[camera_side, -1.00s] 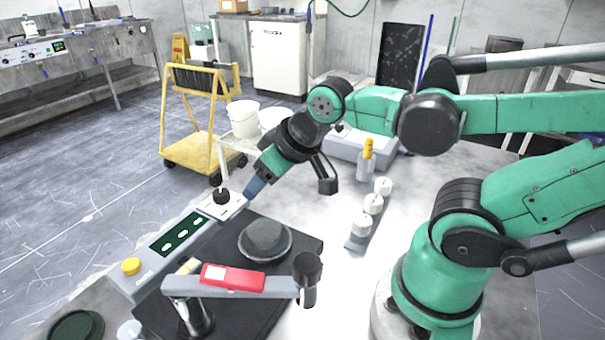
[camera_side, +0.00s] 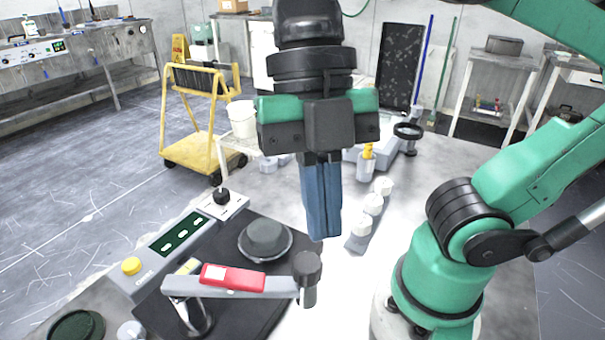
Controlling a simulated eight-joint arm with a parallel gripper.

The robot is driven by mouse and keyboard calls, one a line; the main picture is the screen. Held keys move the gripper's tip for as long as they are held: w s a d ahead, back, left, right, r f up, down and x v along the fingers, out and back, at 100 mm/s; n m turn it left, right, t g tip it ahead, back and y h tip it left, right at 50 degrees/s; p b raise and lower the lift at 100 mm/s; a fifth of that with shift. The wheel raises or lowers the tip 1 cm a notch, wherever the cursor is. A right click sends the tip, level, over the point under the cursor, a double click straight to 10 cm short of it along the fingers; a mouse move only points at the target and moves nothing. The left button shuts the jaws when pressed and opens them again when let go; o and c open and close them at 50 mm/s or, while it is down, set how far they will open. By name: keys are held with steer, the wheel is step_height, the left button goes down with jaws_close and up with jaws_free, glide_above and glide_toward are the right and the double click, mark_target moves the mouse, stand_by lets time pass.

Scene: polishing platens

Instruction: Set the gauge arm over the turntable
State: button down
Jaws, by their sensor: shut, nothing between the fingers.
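The gauge arm (camera_side: 187,286) is a grey bar with a red block (camera_side: 233,278) on top and a dark cylindrical head (camera_side: 307,268) at its right end. It stands on a metal post at the near edge of a black base plate (camera_side: 240,318). The turntable (camera_side: 266,240) is a dark round platen with a light rim, behind the bar; the bar's head is to the right and in front of it. My gripper (camera_side: 324,236), with blue fingers pointing down, is shut and empty. In the picture it is right of the turntable and above the gauge head, apart from both.
A control panel (camera_side: 160,250) with a yellow button (camera_side: 131,266) and a black knob (camera_side: 221,196) runs along the plate's left. Several white pots (camera_side: 373,204) stand in a row right of my gripper, near a yellow-topped bottle (camera_side: 367,153). Bare table lies between plate and my base.

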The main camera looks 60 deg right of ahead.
mark_target(317, 272)
steer(key=shift+w+d+f, duration=0.1)
steer(key=shift+f, duration=1.45)
steer(key=shift+w+d+f, duration=0.1)
steer(key=shift+d+f, duration=0.05)
steer(key=shift+f, duration=1.35)
steer(key=shift+w+d+f, duration=0.1)
steer(key=shift+f, duration=1.45)
steer(key=shift+w+d, duration=0.3)
steer(key=shift+d, duration=0.35)
steer(key=w+d, duration=0.8)
steer(key=w, duration=0.4)
steer(key=shift+d, duration=0.2)
